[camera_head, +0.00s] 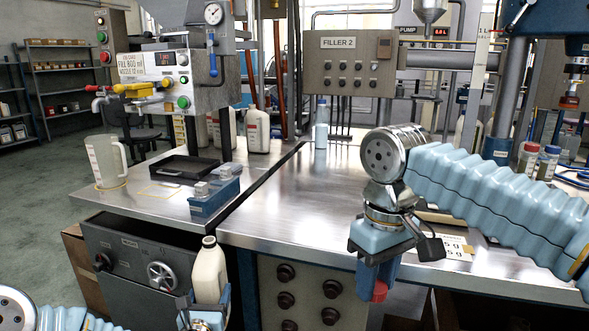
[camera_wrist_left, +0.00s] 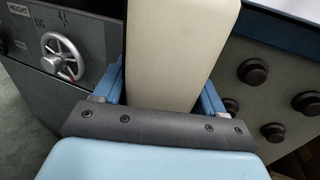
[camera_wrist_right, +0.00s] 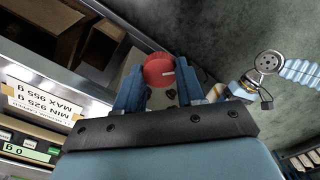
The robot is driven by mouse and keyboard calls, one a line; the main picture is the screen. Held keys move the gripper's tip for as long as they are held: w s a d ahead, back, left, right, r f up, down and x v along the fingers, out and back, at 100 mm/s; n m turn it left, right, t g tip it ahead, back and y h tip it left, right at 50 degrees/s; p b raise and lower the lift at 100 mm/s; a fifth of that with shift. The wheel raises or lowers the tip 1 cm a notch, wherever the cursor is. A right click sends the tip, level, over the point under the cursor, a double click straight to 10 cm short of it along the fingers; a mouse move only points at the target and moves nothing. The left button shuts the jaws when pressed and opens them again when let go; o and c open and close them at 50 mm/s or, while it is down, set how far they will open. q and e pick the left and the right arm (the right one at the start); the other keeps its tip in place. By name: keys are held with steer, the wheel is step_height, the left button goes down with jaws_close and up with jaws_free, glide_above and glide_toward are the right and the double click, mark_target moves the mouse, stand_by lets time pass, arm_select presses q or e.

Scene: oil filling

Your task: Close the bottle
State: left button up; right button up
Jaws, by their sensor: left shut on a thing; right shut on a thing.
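The cream bottle (camera_head: 209,272) is upright in front of the left machine cabinet, below the tabletop level. Its neck shows no cap in the head view. My left gripper (camera_head: 205,312) is shut on the bottle's body; in the left wrist view the bottle (camera_wrist_left: 178,50) stands between the blue fingers. My right gripper (camera_head: 378,272) points down in front of the table's front edge, shut on a red cap (camera_head: 379,291). The red cap (camera_wrist_right: 158,69) also shows between the fingers in the right wrist view. The cap is apart from the bottle, to its right.
The steel table (camera_head: 290,215) fills the middle, with bare top left of my right arm. A blue box (camera_head: 215,196), a black tray (camera_head: 183,168) and a clear jug (camera_head: 104,162) stand on the left. The cabinet has a handwheel (camera_head: 162,275).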

steer(key=w+d+f+m, duration=0.2)
steer(key=f, duration=0.8)
steer(key=w+d+f+m, duration=0.2)
steer(key=w+d+f, duration=0.1)
steer(key=f, duration=0.8)
steer(key=w+d+f+m, duration=0.2)
steer(key=f, duration=0.8)
steer(key=shift+w+d+f, duration=0.3)
steer(key=shift+w, duration=0.1)
arm_select(q)
steer(key=s+d+f+m+g+h, duration=0.2)
steer(key=s+d+f+m+h, duration=0.2)
steer(key=d+f, duration=0.3)
steer(key=s+d+f+m+g+h, duration=0.2)
steer(key=s+d+f+m+h, duration=0.2)
steer(key=d+f+h, duration=0.3)
steer(key=shift+d+f+h, duration=0.2)
steer(key=shift+d+h, duration=0.1)
steer(key=shift+d, duration=0.65)
steer(key=shift+s, duration=0.1)
arm_select(e)
steer(key=w+a+r, duration=0.2)
steer(key=a+r, duration=0.7)
steer(key=a, duration=0.2)
steer(key=w+a+r+n, duration=0.1)
steer(key=w+a+r, duration=0.2)
steer(key=a+r, duration=0.6)
steer(key=shift+w+a, duration=0.35)
steer(key=shift+a, duration=0.65)
